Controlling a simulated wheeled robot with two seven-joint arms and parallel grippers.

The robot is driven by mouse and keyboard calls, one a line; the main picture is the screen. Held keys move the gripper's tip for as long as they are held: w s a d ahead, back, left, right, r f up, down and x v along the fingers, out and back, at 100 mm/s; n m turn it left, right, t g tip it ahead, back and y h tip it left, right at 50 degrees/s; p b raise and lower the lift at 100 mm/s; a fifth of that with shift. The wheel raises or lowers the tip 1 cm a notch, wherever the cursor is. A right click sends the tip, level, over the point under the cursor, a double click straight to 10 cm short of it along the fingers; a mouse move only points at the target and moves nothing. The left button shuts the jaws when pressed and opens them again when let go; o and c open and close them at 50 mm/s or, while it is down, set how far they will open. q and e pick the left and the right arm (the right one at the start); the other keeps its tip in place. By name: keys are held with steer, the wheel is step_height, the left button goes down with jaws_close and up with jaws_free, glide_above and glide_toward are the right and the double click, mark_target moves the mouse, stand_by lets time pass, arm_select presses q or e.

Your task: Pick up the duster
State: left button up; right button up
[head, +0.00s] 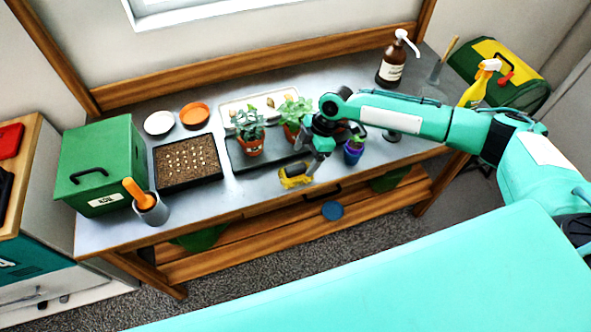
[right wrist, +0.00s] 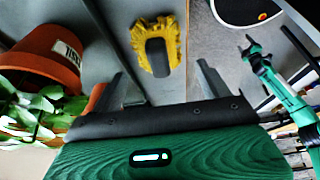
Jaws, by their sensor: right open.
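The duster (head: 296,176) is yellow with a grey handle and lies near the front edge of the grey worktable (head: 250,190). In the right wrist view, the duster (right wrist: 157,45) shows its fluffy yellow head around the grey handle. My right gripper (head: 314,160) is open and empty, close above and beside the duster. In the right wrist view, the duster is beyond the fingertips of that gripper (right wrist: 163,78), roughly in line with the gap and apart from both fingers. My left gripper is outside the head view; a small, distant teal arm (right wrist: 268,75) shows at right in the wrist view, its jaws unclear.
Potted plants (head: 249,133) on a dark tray stand behind the duster. A small blue-purple pot (head: 353,151) is to its right. A seed tray (head: 187,162), green box (head: 100,165) and grey cup (head: 152,212) are to the left. The table's front edge is close.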

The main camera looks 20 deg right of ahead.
mark_target(297, 167)
steer(key=shift+a+f, duration=0.25)
steer(key=shift+f, duration=0.45)
steer(key=shift+a+f+p, duration=0.4)
steer(key=shift+p, duration=0.3)
steer(key=p+x, duration=0.1)
steer(key=x, duration=0.2)
steer(key=shift+w+a+f+p, duration=0.1)
steer(key=shift+a+f+p, duration=0.1)
steer(key=shift+p, duration=0.1)
steer(key=shift+f, duration=0.4)
steer(key=c, duration=1.1)
